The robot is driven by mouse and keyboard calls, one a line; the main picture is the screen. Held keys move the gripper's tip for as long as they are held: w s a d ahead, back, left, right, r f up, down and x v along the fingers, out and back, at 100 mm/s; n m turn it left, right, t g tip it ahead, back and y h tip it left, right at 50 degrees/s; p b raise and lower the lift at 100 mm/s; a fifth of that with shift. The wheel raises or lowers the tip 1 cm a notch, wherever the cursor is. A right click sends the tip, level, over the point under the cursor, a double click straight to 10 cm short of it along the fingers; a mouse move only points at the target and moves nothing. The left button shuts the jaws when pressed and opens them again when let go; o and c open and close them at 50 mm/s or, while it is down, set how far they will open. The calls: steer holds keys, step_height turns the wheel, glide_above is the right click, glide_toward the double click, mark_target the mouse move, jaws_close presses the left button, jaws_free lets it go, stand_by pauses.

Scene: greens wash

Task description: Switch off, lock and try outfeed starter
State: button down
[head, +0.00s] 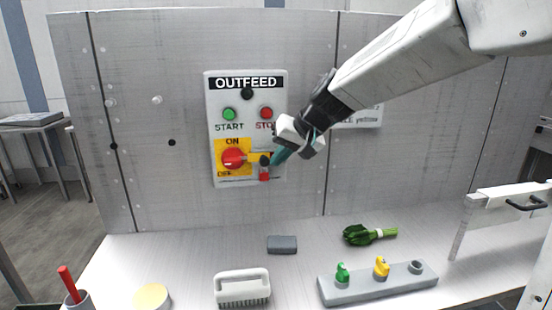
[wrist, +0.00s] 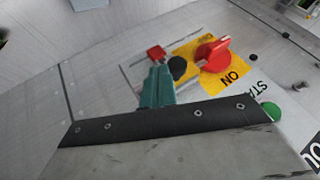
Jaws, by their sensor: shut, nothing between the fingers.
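The outfeed starter (head: 246,130) is a pale panel on the upright wall. It has a green START button (head: 229,114), a red STOP button (head: 266,113) and a red rotary switch (head: 233,159) on a yellow ON/OFF plate. I cannot tell the switch's exact setting. Right of the switch is a dark round part (wrist: 178,68) with a small red block (head: 264,174), like a padlock body, below it; the block also shows in the wrist view (wrist: 155,52). My gripper (head: 279,156) is shut and empty, its teal fingertips close beside these; contact is unclear.
On the bench, a grey holder (head: 325,293) carries a green piece (head: 342,272) and a yellow piece (head: 381,267), with one bare post. A white brush (head: 242,287), grey block (head: 282,244), bunch of greens (head: 369,235) and red-handled item in a cup (head: 67,282) lie around.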

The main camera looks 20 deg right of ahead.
steer(key=shift+a, duration=0.25)
steer(key=s+d+r, duration=0.5)
steer(key=d+r, duration=0.2)
steer(key=d, duration=0.1)
steer(key=shift+s, duration=0.3)
steer(key=shift+d, duration=0.1)
stand_by(0.4)
